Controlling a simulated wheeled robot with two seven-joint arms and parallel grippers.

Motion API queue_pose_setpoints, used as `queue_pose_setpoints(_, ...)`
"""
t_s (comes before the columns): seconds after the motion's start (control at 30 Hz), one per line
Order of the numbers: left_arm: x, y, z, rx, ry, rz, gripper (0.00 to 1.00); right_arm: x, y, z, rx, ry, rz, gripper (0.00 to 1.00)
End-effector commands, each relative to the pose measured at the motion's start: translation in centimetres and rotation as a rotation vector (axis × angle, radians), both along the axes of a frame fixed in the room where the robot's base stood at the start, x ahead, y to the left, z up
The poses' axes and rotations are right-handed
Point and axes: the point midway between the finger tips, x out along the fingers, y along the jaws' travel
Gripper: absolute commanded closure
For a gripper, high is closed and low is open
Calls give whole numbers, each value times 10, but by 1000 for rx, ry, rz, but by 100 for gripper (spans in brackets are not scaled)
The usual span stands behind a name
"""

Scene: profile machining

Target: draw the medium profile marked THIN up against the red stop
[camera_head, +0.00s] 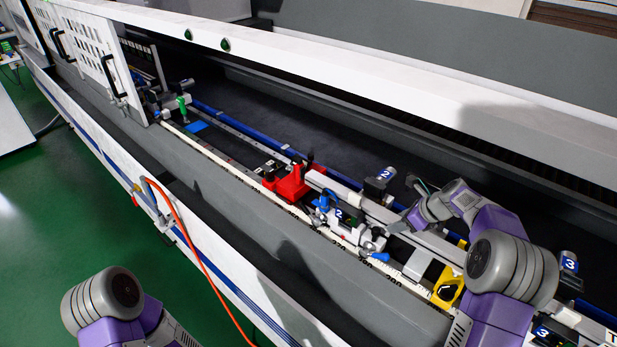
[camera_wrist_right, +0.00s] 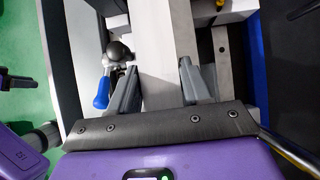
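The red stop (camera_head: 290,183) sits on the machine bed near the middle of the head view. A long pale grey profile (camera_head: 345,198) runs from beside it down to the right, through the clamps. No full THIN mark is readable on it. My right gripper (camera_head: 403,224) is at this profile, right of the stop, beyond the clamp marked 2. In the right wrist view its fingers (camera_wrist_right: 160,82) stand on either side of the profile (camera_wrist_right: 158,45), close to its edges; contact is unclear. My left arm shows at the lower left; its gripper is out of view.
A clamp marked 2 with blue handles (camera_head: 340,222) stands between stop and right gripper; a blue handle (camera_wrist_right: 102,92) is close to the left finger. A yellow part (camera_head: 448,287) and units marked 3 (camera_head: 569,264) stand to the right. A white cover beam (camera_head: 330,70) runs behind.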

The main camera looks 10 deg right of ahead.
Motion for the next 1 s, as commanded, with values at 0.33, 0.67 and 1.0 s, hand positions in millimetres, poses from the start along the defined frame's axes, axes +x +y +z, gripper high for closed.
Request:
queue_pose_setpoints(0.33,0,0,0,0,0,0,57,0,0,1,-1,-2,0,92)
queue_pose_setpoints(0.67,0,0,6,0,0,0,57,0,0,2,0,-1,-1,92)
queue_pose_setpoints(1.0,0,0,7,0,0,0,57,0,0,1,0,-1,-1,92)
